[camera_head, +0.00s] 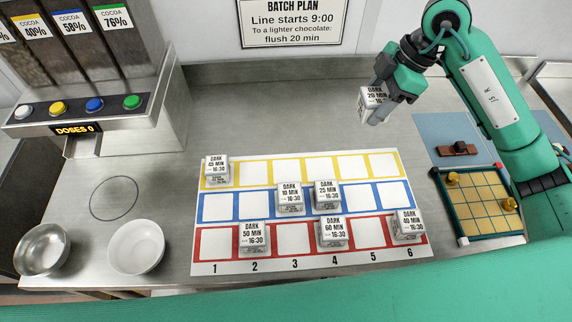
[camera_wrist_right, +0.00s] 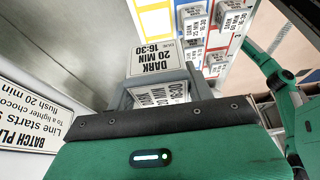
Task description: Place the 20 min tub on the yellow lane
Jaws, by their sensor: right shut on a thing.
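The 20 min tub (camera_head: 371,101), labelled "DARK 20 MIN 16:30", is held in my right gripper (camera_head: 382,108) above the back of the counter, behind the mat. In the right wrist view the tub (camera_wrist_right: 156,60) sits at the jaws, its label facing the camera. The yellow lane (camera_head: 287,171) is the mat's back row. One 45 min tub (camera_head: 215,170) stands at its column 1 end, and the other cells are empty. My left gripper does not show.
The blue lane (camera_head: 219,207) holds 10 min (camera_head: 290,197) and 25 min (camera_head: 327,195) tubs. The red lane (camera_head: 290,238) holds 50, 60 and 40 min tubs. Right of the mat stands a teal-edged tray (camera_head: 480,205). Bowls (camera_head: 136,247) and a dispenser stand left.

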